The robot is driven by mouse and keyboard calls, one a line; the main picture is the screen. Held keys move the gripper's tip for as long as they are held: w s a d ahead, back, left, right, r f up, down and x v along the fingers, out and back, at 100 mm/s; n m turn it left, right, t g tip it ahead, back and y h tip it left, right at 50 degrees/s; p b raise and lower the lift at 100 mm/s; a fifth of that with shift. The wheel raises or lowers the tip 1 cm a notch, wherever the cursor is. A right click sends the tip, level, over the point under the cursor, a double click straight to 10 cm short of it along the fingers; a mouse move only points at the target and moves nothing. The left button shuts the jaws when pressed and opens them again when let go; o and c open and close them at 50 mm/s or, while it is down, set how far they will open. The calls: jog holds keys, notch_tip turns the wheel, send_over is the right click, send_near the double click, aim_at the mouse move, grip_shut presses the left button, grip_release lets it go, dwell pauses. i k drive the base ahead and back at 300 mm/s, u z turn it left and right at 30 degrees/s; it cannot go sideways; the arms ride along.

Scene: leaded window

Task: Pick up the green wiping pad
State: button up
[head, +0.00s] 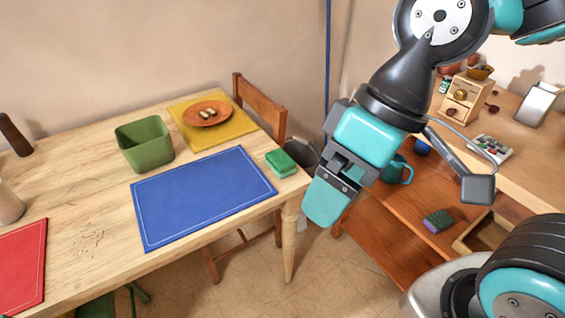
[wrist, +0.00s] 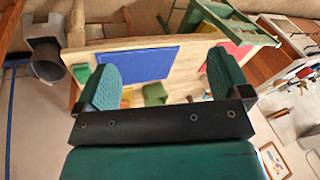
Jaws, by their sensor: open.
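The green wiping pad (head: 281,163) lies on the wooden table's right corner, beside the blue mat. In the wrist view a green block that looks like this pad (wrist: 81,72) shows at the left, just outside the left finger. My gripper (head: 325,200) is in the air to the right of the table corner, apart from the pad. In the wrist view both fingers of my gripper (wrist: 163,65) are spread wide with nothing held between them.
The table (head: 100,218) holds a blue mat (head: 200,197), green bin (head: 145,146), red mat (head: 22,262) and yellow mat (head: 230,134) with an orange plate (head: 208,117). A chair (head: 258,106) stands behind. A green-and-purple sponge (head: 438,220) lies on the right-hand wooden unit.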

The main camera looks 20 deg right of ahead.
aim_at(281, 164)
jog(key=k, duration=1.3)
jog(key=u, duration=0.55)
jog(key=i, duration=0.65)
jog(key=u, duration=0.45)
jog(key=i, duration=1.3)
jog(key=z, duration=0.65)
